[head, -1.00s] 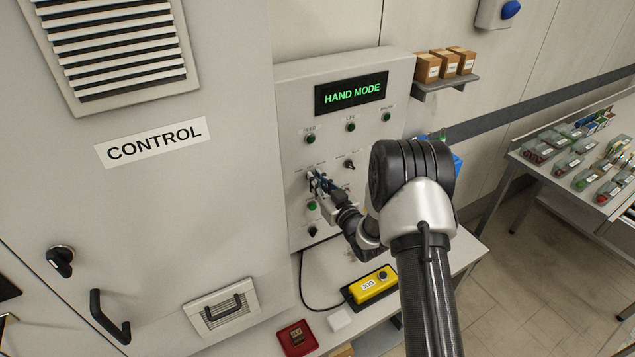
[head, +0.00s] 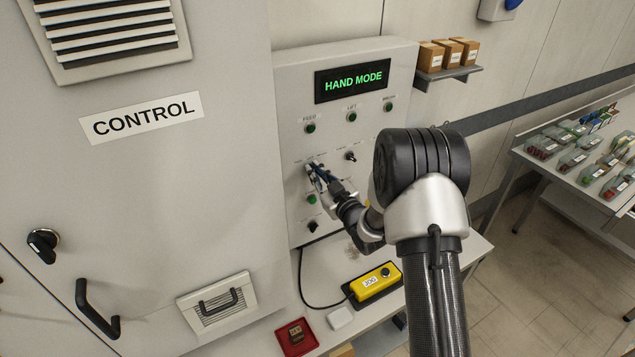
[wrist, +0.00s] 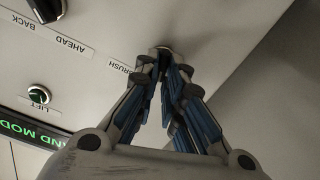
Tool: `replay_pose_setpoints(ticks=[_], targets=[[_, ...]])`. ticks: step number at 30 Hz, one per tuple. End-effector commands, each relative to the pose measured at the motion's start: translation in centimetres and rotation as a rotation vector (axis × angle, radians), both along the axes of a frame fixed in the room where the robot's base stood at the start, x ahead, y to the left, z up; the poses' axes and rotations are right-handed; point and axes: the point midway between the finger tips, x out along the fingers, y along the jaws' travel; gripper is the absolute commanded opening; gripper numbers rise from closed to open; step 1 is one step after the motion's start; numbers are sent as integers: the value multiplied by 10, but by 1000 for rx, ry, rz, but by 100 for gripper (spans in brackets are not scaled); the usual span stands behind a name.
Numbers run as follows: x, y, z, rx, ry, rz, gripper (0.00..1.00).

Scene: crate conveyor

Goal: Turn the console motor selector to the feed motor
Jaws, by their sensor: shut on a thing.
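The grey console (head: 395,150) carries a display (head: 352,81) reading HAND MODE. My gripper (head: 313,170) is at the left part of the panel, its fingers closed on the motor selector. In the wrist view my gripper (wrist: 163,62) has its fingertips together around the selector knob (wrist: 162,49). The fingers hide most of the knob, so its pointing direction cannot be told. A label ending in RUSH shows beside it; the other position labels are hidden or too small to read.
Another black knob (head: 350,156) sits right of my gripper, with lamps (head: 310,128) above it. A green button (head: 312,199) and a black knob (head: 312,226) lie below. A yellow pendant (head: 376,282) and a red box (head: 296,336) lie on the bench. The control cabinet (head: 150,220) stands left.

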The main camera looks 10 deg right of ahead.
Motion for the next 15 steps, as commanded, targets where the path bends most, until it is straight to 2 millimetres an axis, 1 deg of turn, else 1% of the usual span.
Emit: replay_pose_setpoints(ticks=[1,9,15], targets=[[0,0,-5,-40,-17,0,0],[-1,2,-6,-267,-91,-1,0],[-1,3,-6,-406,-135,0,0]])
